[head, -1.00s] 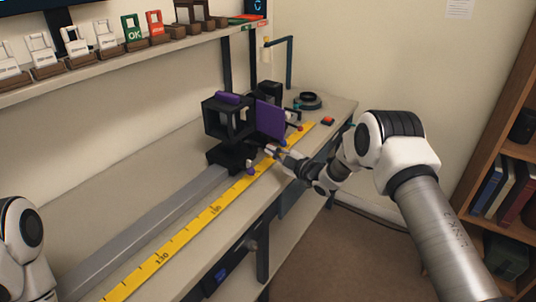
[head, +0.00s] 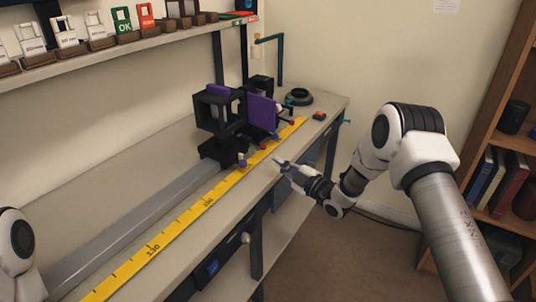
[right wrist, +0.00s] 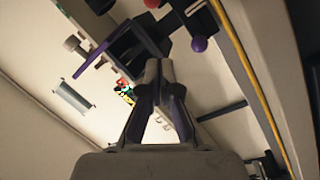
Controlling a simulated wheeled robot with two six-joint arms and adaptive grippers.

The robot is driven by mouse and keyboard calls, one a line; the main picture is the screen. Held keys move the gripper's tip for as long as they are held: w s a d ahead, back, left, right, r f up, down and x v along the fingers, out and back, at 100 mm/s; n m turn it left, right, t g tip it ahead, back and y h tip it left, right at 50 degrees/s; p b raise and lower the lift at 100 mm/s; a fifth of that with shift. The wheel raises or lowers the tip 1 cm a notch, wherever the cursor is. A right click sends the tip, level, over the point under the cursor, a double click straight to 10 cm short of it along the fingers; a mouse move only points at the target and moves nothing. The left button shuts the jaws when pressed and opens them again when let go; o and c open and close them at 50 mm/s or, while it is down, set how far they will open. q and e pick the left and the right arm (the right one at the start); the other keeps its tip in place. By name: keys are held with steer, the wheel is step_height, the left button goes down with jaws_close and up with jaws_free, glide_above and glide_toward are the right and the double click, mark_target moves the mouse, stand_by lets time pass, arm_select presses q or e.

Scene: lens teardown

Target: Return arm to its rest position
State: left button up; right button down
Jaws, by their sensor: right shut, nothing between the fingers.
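My right gripper (head: 277,161) is shut and empty over the front edge of the bench, just right of the yellow ruler. In the right wrist view its fingertips (right wrist: 159,68) meet, with nothing between them. My right arm (head: 352,182) comes in from the right, bent at the elbow. The black and purple lens mount (head: 215,110) stands on the grey rail (head: 130,215), left of the gripper and apart from it. A purple ball knob (right wrist: 199,44) shows near the fingers in the right wrist view. Of my left arm only a white joint shows at the left edge; its gripper is out of view.
A yellow ruler (head: 160,240) runs along the bench (head: 100,190). A dark ring (head: 299,97) and a small red-topped box (head: 319,116) lie at the far end. A shelf (head: 90,66) with cards hangs above.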

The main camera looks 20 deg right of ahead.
steer(key=shift+v, duration=1.2)
steer(key=shift+s+a+r, duration=0.15)
steer(key=shift+a, duration=0.1)
